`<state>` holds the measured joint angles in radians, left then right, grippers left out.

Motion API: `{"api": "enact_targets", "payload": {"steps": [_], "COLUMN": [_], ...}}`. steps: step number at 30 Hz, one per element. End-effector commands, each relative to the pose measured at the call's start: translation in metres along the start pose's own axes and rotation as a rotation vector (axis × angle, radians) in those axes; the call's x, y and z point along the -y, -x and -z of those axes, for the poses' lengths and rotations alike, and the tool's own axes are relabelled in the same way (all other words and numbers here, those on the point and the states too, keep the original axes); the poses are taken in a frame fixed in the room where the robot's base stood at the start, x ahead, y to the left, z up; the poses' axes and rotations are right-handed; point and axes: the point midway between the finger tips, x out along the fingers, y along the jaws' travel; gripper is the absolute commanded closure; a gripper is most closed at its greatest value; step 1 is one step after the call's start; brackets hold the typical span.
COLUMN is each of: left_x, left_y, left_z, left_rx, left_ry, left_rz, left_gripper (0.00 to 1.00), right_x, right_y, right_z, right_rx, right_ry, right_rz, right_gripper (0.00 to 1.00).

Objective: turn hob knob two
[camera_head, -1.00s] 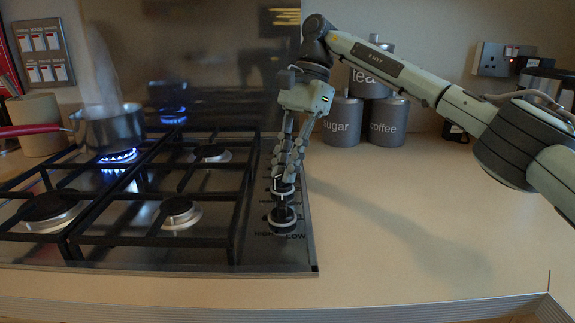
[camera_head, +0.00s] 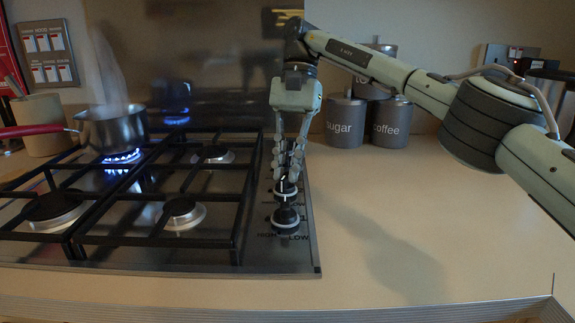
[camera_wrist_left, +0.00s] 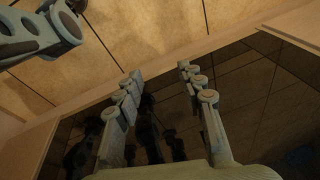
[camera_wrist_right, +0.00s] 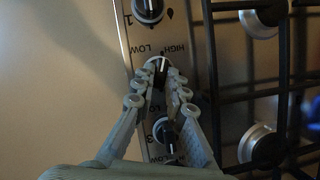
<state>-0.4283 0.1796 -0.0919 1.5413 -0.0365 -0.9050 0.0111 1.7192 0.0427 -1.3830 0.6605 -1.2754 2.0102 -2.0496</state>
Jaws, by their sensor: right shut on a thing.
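The hob (camera_head: 180,262) is at the left of the head view, with a column of black knobs along its right edge. My right gripper (camera_head: 287,178) points down and is shut on the second knob from the front, hob knob two (camera_head: 284,190). In the right wrist view, the fingertips (camera_wrist_right: 159,76) close around knob two (camera_wrist_right: 158,69), partly hiding it. Knob one (camera_wrist_right: 148,10) stands beyond it, and knob three (camera_wrist_right: 165,132) lies between the fingers nearer the palm. My left gripper (camera_wrist_left: 157,80) is open and empty in the left wrist view.
A pot (camera_head: 112,129) with a red handle stands over a lit blue flame. Grey canisters marked sugar (camera_head: 345,122) and coffee (camera_head: 389,124) stand behind. The counter (camera_head: 420,220) right of the hob is clear. The front knob (camera_head: 286,220) stands free.

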Motion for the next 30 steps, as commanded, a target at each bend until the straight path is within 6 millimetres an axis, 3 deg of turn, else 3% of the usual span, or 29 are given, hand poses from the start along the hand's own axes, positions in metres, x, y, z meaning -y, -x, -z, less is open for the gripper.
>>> {"api": "enact_targets", "payload": {"steps": [6, 7, 12, 30], "left_x": [0.000, 0.000, -0.002, -0.003], "left_y": [0.000, 0.000, 0.000, -0.001], "left_z": [-0.001, -0.001, -0.006, -0.007], "left_rx": [0.001, 0.001, 0.007, 0.010], "left_ry": [0.000, 0.000, 0.000, 0.000], "left_rz": [0.000, -0.001, -0.002, -0.003], "left_gripper": [0.61, 0.61, 0.61, 0.61], "right_x": [0.000, 0.000, 0.000, -0.002], "right_y": [0.001, 0.001, 0.000, 0.000], "right_z": [0.000, 0.000, 0.000, 0.001], "right_rx": [0.000, 0.000, 0.000, 0.001], "right_ry": [0.000, 0.000, -0.001, -0.070], "right_rz": [0.001, 0.001, 0.001, 0.030], "right_gripper": [1.00, 0.87, 0.66, 0.66]}}
